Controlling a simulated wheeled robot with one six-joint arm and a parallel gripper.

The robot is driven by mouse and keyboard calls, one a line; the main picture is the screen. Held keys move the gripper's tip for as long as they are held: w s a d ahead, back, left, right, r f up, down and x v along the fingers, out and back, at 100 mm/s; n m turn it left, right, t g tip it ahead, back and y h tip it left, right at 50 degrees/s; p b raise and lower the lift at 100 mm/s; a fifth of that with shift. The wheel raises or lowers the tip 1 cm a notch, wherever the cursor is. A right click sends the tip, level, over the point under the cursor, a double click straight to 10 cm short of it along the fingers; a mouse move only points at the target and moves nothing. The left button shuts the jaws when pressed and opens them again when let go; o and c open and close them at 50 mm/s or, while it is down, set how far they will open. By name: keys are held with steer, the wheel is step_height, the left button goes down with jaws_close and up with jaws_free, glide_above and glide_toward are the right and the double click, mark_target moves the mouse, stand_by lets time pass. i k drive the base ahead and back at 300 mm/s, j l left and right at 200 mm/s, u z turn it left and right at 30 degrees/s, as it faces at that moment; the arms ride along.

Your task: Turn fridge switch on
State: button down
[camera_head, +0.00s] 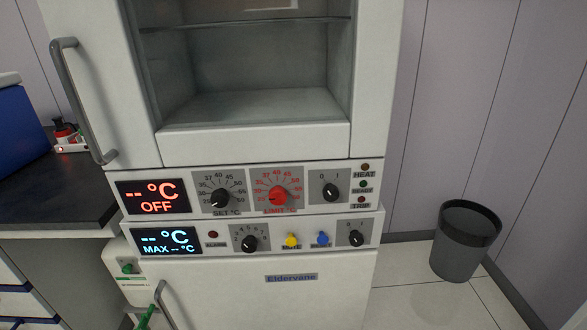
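A white two-part appliance fills the middle of the view. Its lower unit has a door marked Eldervane (291,278) and a control strip with a blue display (166,241) reading "-- °C MAX -- °C". At the right end of that strip is a black rotary switch (356,239) with small 0 and 1 marks; its exact position is too small to tell. The upper unit has a similar black 0/1 switch (331,192) and a red display (154,197) reading "-- °C OFF". My gripper is not in view.
The upper strip has a black set dial (220,197) and a red limit dial (278,195). The lower strip has another dial (249,244), a yellow button (291,240) and a blue button (323,239). A dark bin (462,245) stands right; a dark bench (55,190) is left.

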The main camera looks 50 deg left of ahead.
mark_target(356, 240)
steer(key=u, duration=1.25)
steer(key=k+l+u, duration=0.35)
steer(key=l+u, duration=0.2)
steer(key=k+j+z, duration=0.25)
steer(key=j, duration=0.35)
steer(key=k+j+z, duration=0.25)
steer(key=k+j, duration=0.2)
